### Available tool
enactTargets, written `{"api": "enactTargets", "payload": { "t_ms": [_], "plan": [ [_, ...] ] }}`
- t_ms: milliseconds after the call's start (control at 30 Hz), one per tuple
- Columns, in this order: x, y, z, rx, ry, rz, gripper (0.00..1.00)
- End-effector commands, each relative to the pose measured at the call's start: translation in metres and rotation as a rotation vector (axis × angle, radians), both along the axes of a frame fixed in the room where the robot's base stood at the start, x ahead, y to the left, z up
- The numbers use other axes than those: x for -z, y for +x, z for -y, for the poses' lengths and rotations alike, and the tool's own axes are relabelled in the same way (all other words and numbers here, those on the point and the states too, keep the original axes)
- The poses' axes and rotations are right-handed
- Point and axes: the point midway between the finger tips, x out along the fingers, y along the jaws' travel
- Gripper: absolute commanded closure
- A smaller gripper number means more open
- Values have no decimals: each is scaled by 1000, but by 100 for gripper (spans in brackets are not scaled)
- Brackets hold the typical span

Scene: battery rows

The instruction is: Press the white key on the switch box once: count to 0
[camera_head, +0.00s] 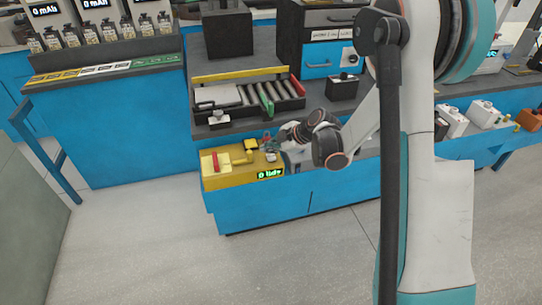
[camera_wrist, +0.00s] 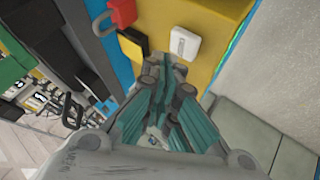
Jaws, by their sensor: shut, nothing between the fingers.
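The yellow switch box (camera_head: 226,182) sits at the front edge of the bench, with a small green-lit display (camera_head: 270,173) on its front. The display seems to start with 0; the rest is too small to read. The white key (camera_wrist: 185,43) is on the box's top face, and it also shows in the head view (camera_head: 271,157). My gripper (camera_wrist: 166,62) is shut and empty, with its teal fingers close together. Its tips are over the box, close to the white key in the picture. I cannot tell whether they touch it.
The box also carries a red part (camera_wrist: 122,12) and a black-edged yellow part (camera_wrist: 133,42). A small black box (camera_head: 342,87) stands to the right. The floor in front is clear.

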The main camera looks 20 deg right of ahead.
Motion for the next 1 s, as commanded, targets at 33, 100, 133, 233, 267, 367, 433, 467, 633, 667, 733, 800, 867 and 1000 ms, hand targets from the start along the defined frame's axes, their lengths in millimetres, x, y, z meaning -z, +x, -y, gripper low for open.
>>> {"api": "enactTargets", "payload": {
  "t_ms": [33,100,133,233,267,367,433,467,633,667,733,800,867,1000],
  "plan": [
    [0,0,0,0,0,0,100],
    [0,0,0,0,0,0,100],
    [0,0,0,0,0,0,100],
    [-5,0,0,0,0,0,100],
    [-7,0,0,0,0,0,100],
    [-15,0,0,0,0,0,100],
    [-22,0,0,0,0,0,100],
    [-25,0,0,0,0,0,100],
    [-40,0,0,0,0,0,100],
    [-43,0,0,0,0,0,100],
    [-48,0,0,0,0,0,100],
    [-51,0,0,0,0,0,100],
    [-51,0,0,0,0,0,100],
    [-50,0,0,0,0,0,100]
  ]
}}
